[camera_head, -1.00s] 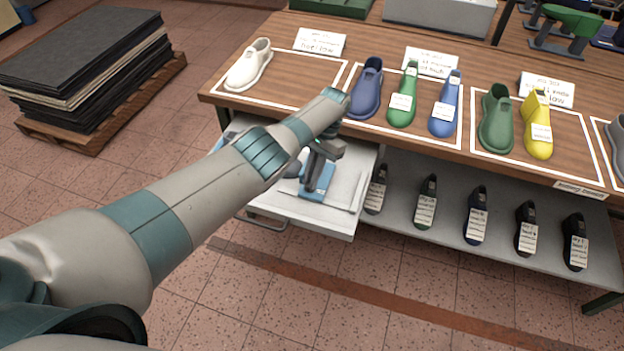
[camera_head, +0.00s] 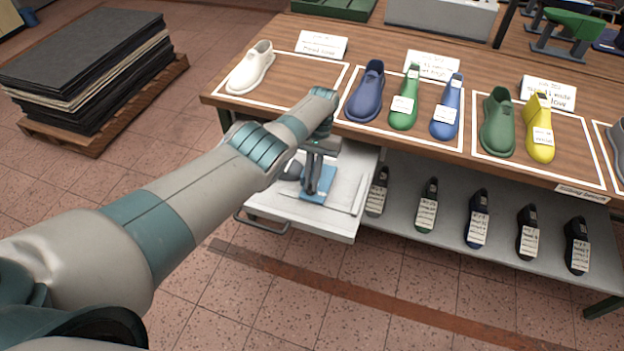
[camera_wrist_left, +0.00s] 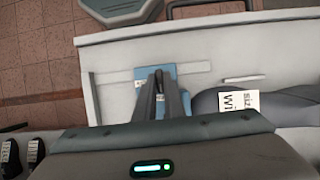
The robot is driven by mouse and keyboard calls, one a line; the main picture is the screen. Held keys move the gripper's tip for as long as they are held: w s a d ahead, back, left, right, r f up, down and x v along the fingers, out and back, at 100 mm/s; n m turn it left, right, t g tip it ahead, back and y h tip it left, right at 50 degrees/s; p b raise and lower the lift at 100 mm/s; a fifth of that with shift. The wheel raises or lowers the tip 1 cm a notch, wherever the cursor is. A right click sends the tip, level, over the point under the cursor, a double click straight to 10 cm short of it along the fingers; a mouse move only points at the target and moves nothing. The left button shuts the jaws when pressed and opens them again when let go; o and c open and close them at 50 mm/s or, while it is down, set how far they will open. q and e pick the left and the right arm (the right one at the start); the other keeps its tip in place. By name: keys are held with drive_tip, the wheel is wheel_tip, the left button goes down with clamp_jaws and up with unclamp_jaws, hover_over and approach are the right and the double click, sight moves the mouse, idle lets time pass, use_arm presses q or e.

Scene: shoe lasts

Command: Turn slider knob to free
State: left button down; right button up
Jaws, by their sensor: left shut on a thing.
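A blue device (camera_head: 328,181) lies flat in an open white drawer (camera_head: 346,222) under the bench. It also shows in the left wrist view (camera_wrist_left: 176,70), partly covered by my fingers. My left gripper (camera_head: 313,190) points down onto the device. In the left wrist view its two fingers (camera_wrist_left: 159,78) are close together over the blue surface. They are shut on a small part there, which I take to be the slider knob; the fingers hide it. Its setting cannot be read. My right gripper is not in view.
A dark grey last (camera_wrist_left: 285,106) with a white label lies in the drawer beside the device. Several coloured shoe lasts stand on the bench top (camera_head: 290,88). Labelled dark lasts stand on the lower shelf (camera_head: 400,222). Stacked dark sheets (camera_head: 85,65) lie at left.

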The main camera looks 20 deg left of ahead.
use_arm(q)
drive_tip(key=c, duration=1.8)
unclamp_jaws()
drive_tip(key=shift+c, duration=0.2)
drive_tip(key=shift+r, duration=0.1)
